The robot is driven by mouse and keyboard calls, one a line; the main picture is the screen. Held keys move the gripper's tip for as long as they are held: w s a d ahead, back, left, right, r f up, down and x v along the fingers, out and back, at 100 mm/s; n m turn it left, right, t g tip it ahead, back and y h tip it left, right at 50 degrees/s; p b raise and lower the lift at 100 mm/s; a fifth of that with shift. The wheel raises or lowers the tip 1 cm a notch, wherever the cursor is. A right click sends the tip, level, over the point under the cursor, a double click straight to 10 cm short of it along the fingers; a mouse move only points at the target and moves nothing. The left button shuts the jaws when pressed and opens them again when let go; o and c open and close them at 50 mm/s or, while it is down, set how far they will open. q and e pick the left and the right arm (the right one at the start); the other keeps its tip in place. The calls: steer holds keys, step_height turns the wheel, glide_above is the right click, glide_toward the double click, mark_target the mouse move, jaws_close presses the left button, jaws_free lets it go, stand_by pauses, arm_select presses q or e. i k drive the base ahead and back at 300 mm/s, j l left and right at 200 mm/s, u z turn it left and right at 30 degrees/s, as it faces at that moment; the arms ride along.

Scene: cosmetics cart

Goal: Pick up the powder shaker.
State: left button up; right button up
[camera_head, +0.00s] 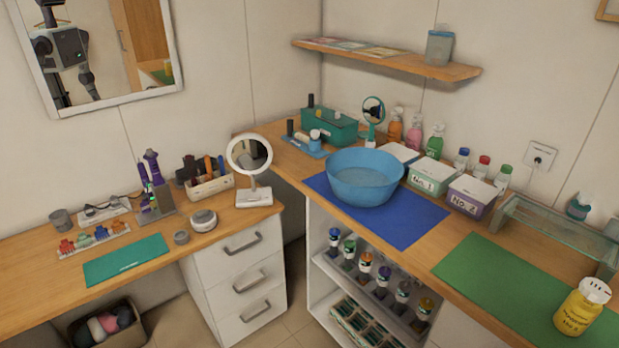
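A yellow container (577,312) with a white cap with dark marks on top stands upright at the lower right, on the right end of the green mat (500,275). Its front has dark lettering too small to read surely. It looks the most like a powder shaker, but I cannot tell for certain. Nothing touches it from above. Neither of my grippers is in view.
A blue bowl (365,178) sits on a blue mat (407,222). Lidded boxes (430,178) and several bottles line the wall. A glass shelf (545,228) stands behind the green mat. A round mirror (249,156) stands on the left counter. The green mat's middle is clear.

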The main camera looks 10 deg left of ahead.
mark_target(576, 312)
steer(key=z, duration=1.7)
